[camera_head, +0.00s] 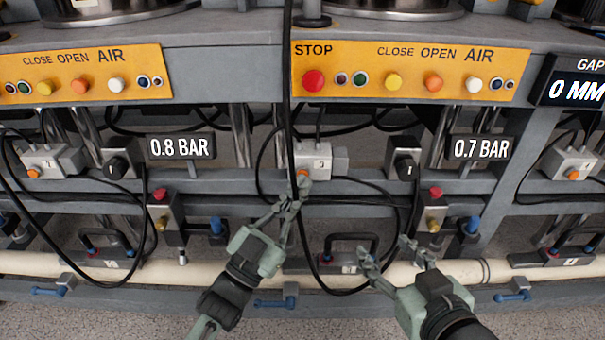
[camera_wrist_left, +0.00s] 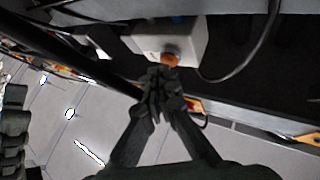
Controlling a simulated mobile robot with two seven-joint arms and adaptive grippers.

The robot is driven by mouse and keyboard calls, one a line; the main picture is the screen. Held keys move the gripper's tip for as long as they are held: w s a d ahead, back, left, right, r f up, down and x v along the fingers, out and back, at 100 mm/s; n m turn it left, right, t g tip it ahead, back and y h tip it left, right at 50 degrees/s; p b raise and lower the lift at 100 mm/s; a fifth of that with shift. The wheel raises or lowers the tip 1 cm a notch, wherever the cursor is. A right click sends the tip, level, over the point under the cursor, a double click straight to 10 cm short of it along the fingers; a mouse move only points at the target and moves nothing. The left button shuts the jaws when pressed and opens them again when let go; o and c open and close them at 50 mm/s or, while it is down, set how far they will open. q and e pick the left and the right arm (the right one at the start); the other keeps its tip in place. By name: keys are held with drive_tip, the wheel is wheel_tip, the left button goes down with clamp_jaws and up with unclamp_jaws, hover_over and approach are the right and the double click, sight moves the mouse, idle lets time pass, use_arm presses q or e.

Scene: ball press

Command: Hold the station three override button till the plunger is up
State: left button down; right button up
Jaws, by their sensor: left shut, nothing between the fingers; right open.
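A pale grey box (camera_head: 322,160) with an orange button (camera_head: 303,174) sits on the lower rail in the middle; its small label is hard to read. The box (camera_wrist_left: 180,38) and orange button (camera_wrist_left: 170,59) also show in the left wrist view. My left gripper (camera_head: 300,184) is shut and empty, its tips at the button. In the wrist view its tips (camera_wrist_left: 158,72) overlap the button's lower edge; I cannot tell whether it is pressed. My right gripper (camera_head: 392,254) is open and empty, low at the right. I cannot make out a plunger.
A yellow panel (camera_head: 365,95) with STOP, CLOSE, OPEN and AIR controls is above. A 0.7 BAR display (camera_head: 481,148) and a 0 MM gap display (camera_head: 575,88) are at right. A black cable (camera_head: 289,90) hangs beside the box. A cream pipe (camera_head: 400,274) runs below.

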use_arm(q)
drive_tip(key=shift+s, duration=0.45)
use_arm(e)
drive_tip(key=shift+r, duration=0.2)
use_arm(q)
drive_tip(key=shift+s, duration=0.1)
drive_tip(key=s+p, duration=0.2)
drive_tip(key=s, duration=0.2)
drive_tip(key=shift+s, duration=0.4)
use_arm(e)
drive_tip(key=shift+r, duration=0.85)
